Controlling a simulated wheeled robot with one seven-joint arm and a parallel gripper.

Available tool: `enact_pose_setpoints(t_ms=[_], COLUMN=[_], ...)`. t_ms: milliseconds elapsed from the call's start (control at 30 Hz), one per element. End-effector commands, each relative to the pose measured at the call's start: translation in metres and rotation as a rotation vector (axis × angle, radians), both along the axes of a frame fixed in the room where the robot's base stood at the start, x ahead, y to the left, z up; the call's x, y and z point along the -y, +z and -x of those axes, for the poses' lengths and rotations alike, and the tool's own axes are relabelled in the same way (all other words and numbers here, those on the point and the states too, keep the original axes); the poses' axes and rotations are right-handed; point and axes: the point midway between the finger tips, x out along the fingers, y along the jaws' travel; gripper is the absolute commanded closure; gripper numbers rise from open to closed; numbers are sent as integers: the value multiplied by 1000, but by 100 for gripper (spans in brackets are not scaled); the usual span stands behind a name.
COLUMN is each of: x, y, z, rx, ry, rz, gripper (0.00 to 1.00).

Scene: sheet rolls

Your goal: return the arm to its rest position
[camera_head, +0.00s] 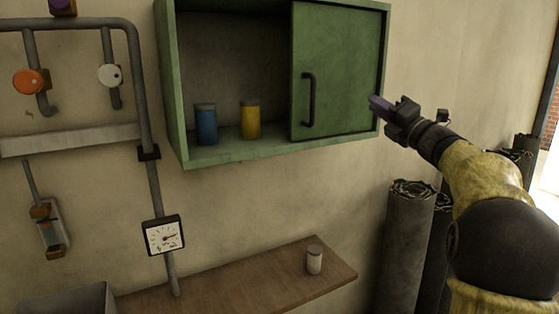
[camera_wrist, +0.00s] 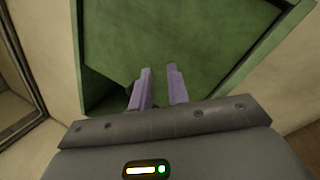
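My gripper (camera_head: 381,105) is raised at the right side of the green wall cabinet (camera_head: 178,116) in the head view, near its right edge. In the wrist view, the two purple fingers of my gripper (camera_wrist: 160,88) stand a little apart with nothing between them. The cabinet's green surface (camera_wrist: 222,50) fills much of the view behind the fingers. My arm comes in from the right of the head view, bent and raised.
The cabinet's sliding door (camera_head: 342,65) covers its right half. A blue can (camera_head: 206,125) and a yellow can (camera_head: 250,120) stand inside on the left. A white can (camera_head: 314,260) stands on the wooden shelf (camera_head: 235,290). Dark rolls (camera_head: 405,245) stand below my arm.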

Motion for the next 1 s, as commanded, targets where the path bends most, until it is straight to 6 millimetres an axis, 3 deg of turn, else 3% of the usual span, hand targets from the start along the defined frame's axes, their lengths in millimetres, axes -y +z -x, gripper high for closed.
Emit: enact_pose_setpoints(t_ms=[167,233,367,467,700,900,1000], x=[6,7,3,-4,-31,-60,-73], y=[-60,-92,-163,-220,-335,-409,-435], z=[-10,-8,9,35,122,218,267], rx=[-293,-415,-649,-818,-1150,-1366,-1448], ry=[-135,-195,-323,-435,-735,-1037,-1199], rz=[-421,-585,-876,-1078,-1452,-1683,-1770], gripper=[83,83,83,83,83,83,83])
